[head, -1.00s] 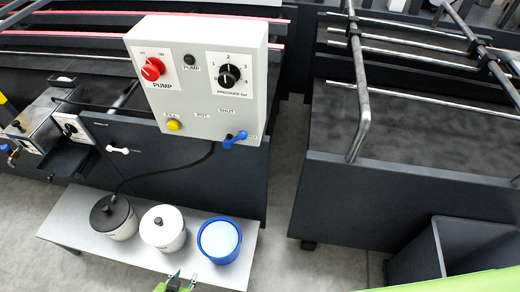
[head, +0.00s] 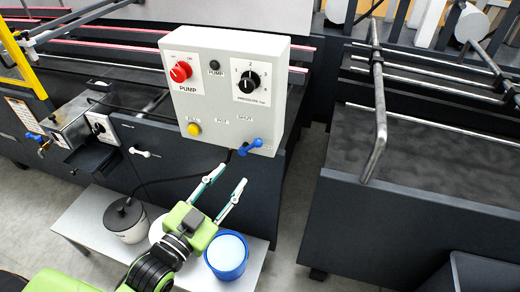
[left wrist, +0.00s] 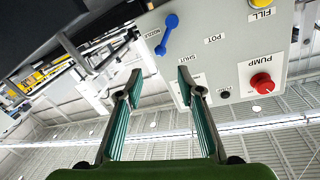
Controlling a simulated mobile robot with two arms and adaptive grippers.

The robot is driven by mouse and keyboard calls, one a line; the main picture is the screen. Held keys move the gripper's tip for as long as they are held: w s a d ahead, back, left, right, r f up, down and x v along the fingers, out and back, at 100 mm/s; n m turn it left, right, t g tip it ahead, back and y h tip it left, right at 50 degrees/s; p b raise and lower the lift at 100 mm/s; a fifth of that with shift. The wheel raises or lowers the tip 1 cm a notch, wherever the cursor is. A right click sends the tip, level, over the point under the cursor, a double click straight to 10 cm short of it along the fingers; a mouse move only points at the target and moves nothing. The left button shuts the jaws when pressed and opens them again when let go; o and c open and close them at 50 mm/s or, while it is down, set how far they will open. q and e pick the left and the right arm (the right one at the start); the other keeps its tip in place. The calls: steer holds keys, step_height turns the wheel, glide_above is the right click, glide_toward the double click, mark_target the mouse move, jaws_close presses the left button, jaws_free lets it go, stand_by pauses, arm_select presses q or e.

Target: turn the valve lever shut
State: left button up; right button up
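The blue valve lever (head: 250,146) sits at the lower right of the white control box (head: 215,110), slanting from lower left to upper right. In the left wrist view the lever (left wrist: 166,35) shows near the NOZZLE and SHUT labels, with the POT label further right. My left gripper (head: 232,175) is open and empty, just below the box and a little below left of the lever. In the left wrist view its fingertips (left wrist: 159,78) are spread, with the lever beyond and above them, apart from them. My right gripper is not in view.
The box also carries a red pump knob (head: 180,72), a black pressure knob (head: 248,82) and a yellow button (head: 194,129). Below, a grey bench (head: 85,222) holds a black-lidded pot (head: 124,218) and a blue tub (head: 227,258). A dark machine (head: 430,210) stands right, across a floor gap.

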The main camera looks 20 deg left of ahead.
mark_target(255, 146)
arm_select(q)
steer(key=p+x, duration=0.2)
steer(key=x, duration=1)
steer(key=shift+w+d, duration=0.15)
steer(key=shift+w, duration=0.4)
jaws_close()
